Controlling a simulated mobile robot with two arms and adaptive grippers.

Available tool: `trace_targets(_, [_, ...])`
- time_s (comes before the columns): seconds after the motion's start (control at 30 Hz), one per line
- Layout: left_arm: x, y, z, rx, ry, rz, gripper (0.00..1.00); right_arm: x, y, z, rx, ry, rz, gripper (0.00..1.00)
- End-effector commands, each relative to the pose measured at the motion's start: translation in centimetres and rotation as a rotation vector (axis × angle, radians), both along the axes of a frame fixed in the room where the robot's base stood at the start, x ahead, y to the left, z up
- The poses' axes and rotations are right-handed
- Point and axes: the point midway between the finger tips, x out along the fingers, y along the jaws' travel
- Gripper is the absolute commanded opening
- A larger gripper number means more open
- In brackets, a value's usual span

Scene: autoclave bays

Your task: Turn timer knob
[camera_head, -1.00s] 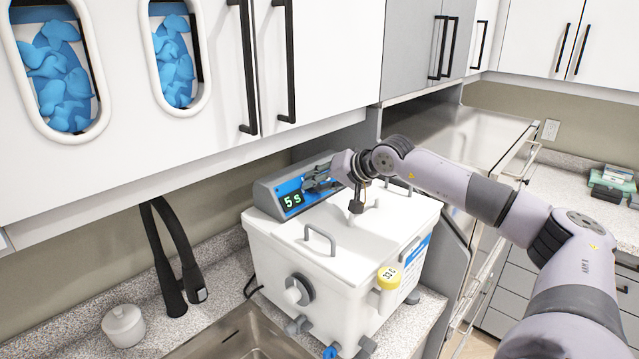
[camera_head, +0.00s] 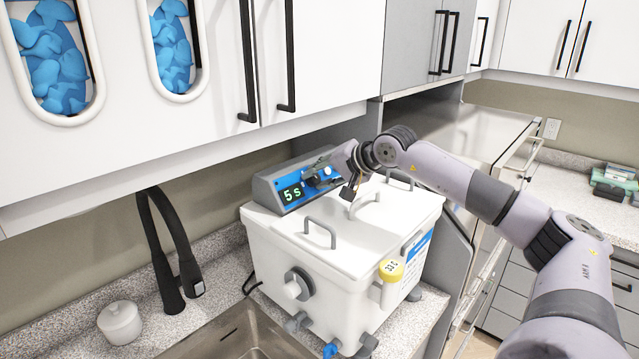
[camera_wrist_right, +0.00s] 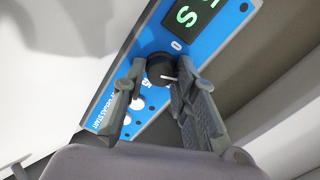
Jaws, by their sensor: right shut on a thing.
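The timer knob (camera_wrist_right: 160,69) is a dark round knob with a white pointer line on the blue control panel (camera_wrist_right: 205,50). The panel faces out from a grey console at the back of the white bath unit (camera_head: 330,240). Its display (camera_head: 291,194) reads "5 s" in green. My right gripper (camera_wrist_right: 158,76) has its fingertips on either side of the knob and is shut on it. In the head view the right gripper (camera_head: 320,177) is small and partly covers the panel's right part. My left gripper is not in view.
The bath's lid has grey handles (camera_head: 320,232) below my right wrist. White wall cabinets (camera_head: 300,60) hang close above the console. A sink (camera_head: 240,335), black faucet (camera_head: 170,250) and small white jar (camera_head: 120,323) are at the lower left.

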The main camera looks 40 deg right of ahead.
Motion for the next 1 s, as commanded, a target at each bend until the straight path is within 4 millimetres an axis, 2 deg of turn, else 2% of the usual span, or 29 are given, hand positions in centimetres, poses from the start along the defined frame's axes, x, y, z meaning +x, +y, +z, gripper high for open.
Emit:
trace_targets(0.03, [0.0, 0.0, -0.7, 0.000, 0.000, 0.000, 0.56, 0.0, 0.0, -0.3, 0.036, 0.002, -0.025, 0.00])
trace_targets(0.4, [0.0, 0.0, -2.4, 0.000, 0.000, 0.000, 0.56, -0.1, 0.0, -0.3, 0.331, 0.028, -0.216, 0.00])
trace_targets(1.0, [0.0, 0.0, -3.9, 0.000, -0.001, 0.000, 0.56, -0.1, 0.0, -0.3, 0.697, 0.059, -0.457, 0.00])
